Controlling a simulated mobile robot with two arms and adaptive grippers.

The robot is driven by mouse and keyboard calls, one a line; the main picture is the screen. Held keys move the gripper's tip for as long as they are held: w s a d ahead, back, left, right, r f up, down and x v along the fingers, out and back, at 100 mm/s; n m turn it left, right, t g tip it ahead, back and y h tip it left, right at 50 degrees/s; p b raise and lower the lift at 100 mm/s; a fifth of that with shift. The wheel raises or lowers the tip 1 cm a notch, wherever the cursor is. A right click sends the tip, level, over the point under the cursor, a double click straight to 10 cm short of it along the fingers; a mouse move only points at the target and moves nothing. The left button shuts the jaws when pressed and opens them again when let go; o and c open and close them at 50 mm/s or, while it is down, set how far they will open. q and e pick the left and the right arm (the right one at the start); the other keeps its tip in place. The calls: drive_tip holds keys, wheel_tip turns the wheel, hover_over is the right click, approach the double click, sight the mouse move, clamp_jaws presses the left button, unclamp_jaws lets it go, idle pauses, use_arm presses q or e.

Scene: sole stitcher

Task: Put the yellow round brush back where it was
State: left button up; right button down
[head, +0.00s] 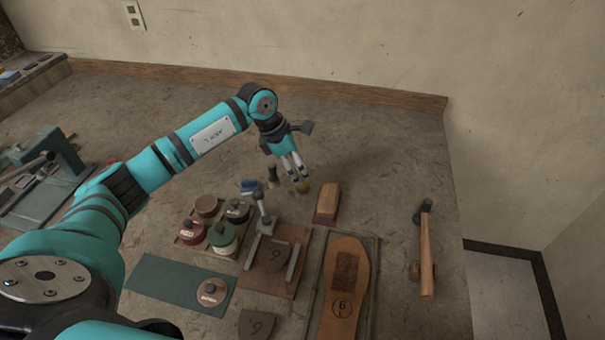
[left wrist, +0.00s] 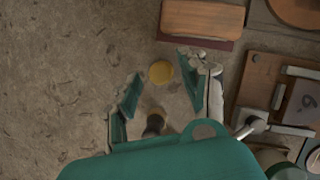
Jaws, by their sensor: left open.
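The yellow round brush (head: 302,187) stands on the bench, just below my left gripper (head: 296,176) in the head view. In the left wrist view the yellow round brush (left wrist: 160,72) shows as a small yellow disc between the spread fingertips of my left gripper (left wrist: 168,76). The fingers are open, with a gap visible around the brush in that view. Whether any finger touches it cannot be told. A small dark upright piece (head: 272,175) stands just left of the brush; it also shows in the left wrist view (left wrist: 153,122). My right gripper is not in view.
A wooden block on a dark red base (head: 329,201) lies right of the brush. A tray of lidded tins (head: 186,241), a stitching board (head: 300,275), a sole (head: 345,300) and a hammer (head: 426,250) lie nearer. The bench behind the brush is bare.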

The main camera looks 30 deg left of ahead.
use_arm(q)
drive_tip(key=b+v, duration=0.2)
drive_tip(key=v, duration=0.7)
drive_tip(key=shift+s+r, duration=0.15)
drive_tip(key=shift+r, duration=0.15)
drive_tip(key=shift+a, duration=0.1)
